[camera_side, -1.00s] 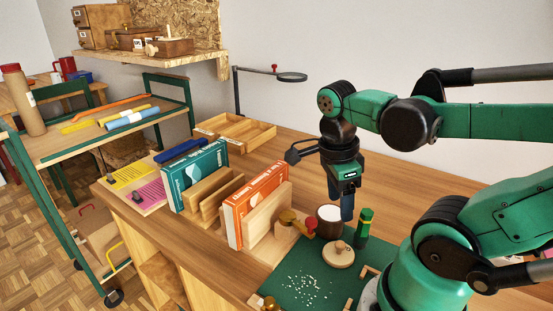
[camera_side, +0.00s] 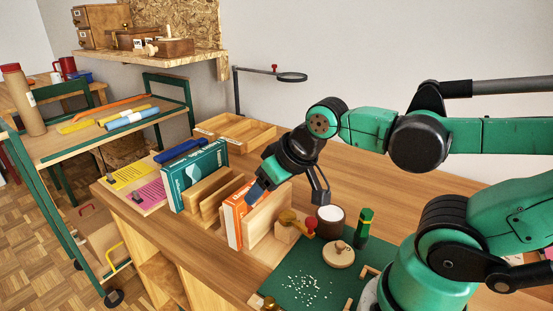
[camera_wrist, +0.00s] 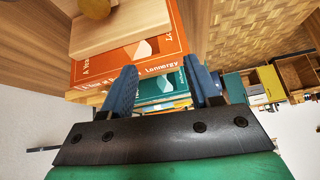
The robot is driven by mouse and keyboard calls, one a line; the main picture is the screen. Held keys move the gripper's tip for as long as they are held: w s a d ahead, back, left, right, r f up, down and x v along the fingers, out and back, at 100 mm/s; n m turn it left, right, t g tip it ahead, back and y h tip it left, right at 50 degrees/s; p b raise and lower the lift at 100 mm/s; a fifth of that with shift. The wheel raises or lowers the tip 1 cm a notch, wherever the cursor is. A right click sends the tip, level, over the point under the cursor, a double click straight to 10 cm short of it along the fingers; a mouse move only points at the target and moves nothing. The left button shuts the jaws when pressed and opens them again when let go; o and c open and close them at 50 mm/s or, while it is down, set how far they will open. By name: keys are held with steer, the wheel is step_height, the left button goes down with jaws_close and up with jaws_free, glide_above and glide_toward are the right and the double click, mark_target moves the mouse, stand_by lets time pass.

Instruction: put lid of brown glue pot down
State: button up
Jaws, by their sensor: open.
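The brown glue pot (camera_side: 330,224) stands open on the green mat, with pale stuff showing inside. Its round wooden lid (camera_side: 339,255), with a small knob, lies on the mat just in front of the pot. My gripper (camera_side: 257,193) is open and tilted, up by the orange book (camera_side: 236,219), away to the left of pot and lid. In the wrist view my gripper's blue fingers (camera_wrist: 158,78) are apart with nothing held between them, pointing toward the orange book (camera_wrist: 128,55) and the teal book (camera_wrist: 160,88). Pot and lid are not seen there.
A wooden block with a brass and red-knobbed tool (camera_side: 290,222) stands left of the pot. A green bottle (camera_side: 363,226) stands right of it. White bits (camera_side: 305,288) lie on the mat (camera_side: 280,275). A wooden tray (camera_side: 240,130) lies behind. The tabletop behind the pot is clear.

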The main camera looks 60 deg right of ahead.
steer(key=shift+o, duration=0.2)
steer(key=shift+w+a+n, duration=0.15)
steer(key=shift+n, duration=0.45)
step_height(320, 180, up, 5)
steer(key=n+g+y, duration=0.2)
steer(key=n+g, duration=0.4)
steer(key=n, duration=0.9)
glide_above(341, 243)
steer(key=shift+n+g, duration=0.3)
steer(key=shift+n, duration=0.1)
steer(key=f, duration=1)
steer(key=shift+d+f, duration=0.1)
steer(key=shift+d, duration=0.3)
steer(key=shift+a+f, duration=0.2)
steer(key=shift+f, duration=1.45)
steer(key=shift+a+f, duration=0.2)
steer(key=shift+f, duration=1.45)
